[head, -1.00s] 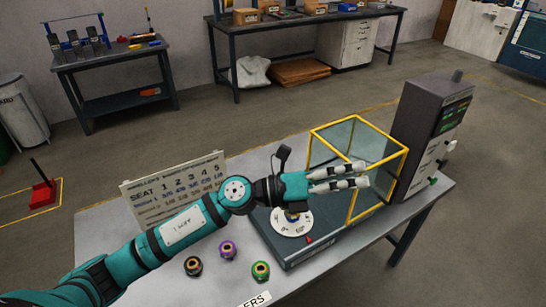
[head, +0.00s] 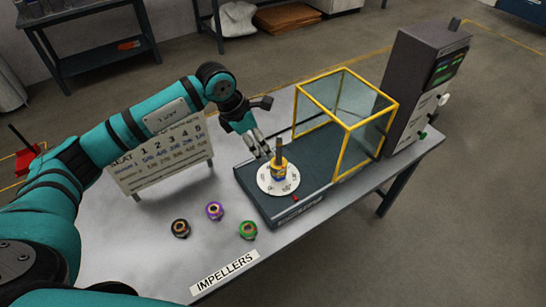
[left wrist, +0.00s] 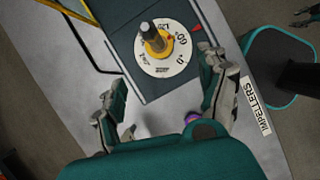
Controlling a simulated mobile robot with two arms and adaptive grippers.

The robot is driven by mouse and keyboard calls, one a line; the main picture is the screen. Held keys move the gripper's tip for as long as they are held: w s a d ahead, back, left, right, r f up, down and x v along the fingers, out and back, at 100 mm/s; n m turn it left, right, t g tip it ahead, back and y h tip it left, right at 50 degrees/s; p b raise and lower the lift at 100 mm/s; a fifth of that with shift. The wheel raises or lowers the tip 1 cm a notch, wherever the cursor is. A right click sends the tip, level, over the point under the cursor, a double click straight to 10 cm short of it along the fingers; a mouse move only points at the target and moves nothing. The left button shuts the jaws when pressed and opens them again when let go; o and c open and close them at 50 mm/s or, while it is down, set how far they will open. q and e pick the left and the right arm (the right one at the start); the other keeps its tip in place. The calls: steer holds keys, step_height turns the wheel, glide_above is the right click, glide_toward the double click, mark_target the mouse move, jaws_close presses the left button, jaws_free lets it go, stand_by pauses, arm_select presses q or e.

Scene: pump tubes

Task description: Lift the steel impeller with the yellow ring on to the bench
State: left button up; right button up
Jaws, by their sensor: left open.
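The impeller with the yellow ring (head: 279,172) sits on a round white dial (head: 264,183), with a dark upright post (head: 278,157) rising from its middle. In the left wrist view the yellow ring (left wrist: 159,46) lies ahead of my fingers, around the post. My left gripper (head: 264,152) is open and empty, pointing down just left of the post and apart from it in the left wrist view. At the top right of the left wrist view is a small dark part that looks like my right gripper (left wrist: 305,18); its jaws are unclear.
Loose impellers with black-orange (head: 180,228), purple (head: 214,210) and green (head: 248,230) rings stand on the grey bench (head: 130,255), near the IMPELLERS label (head: 225,272). A yellow-framed clear guard (head: 345,122) stands right of the dial. A numbered board (head: 162,157) stands behind left.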

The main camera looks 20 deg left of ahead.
mark_target(276, 160)
arm_select(q)
steer(key=p+x, duration=0.1)
steer(key=x, duration=1)
steer(key=shift+w+f, duration=0.15)
steer(key=c, duration=1.5)
steer(key=shift+c, duration=0.2)
steer(key=shift+r+p, duration=0.3)
steer(key=shift+r, duration=0.35)
steer(key=shift+r, duration=0.35)
step_height(276, 160, up, 14)
steer(key=p, duration=0.8)
steer(key=shift+p, duration=0.4)
stand_by(0.6)
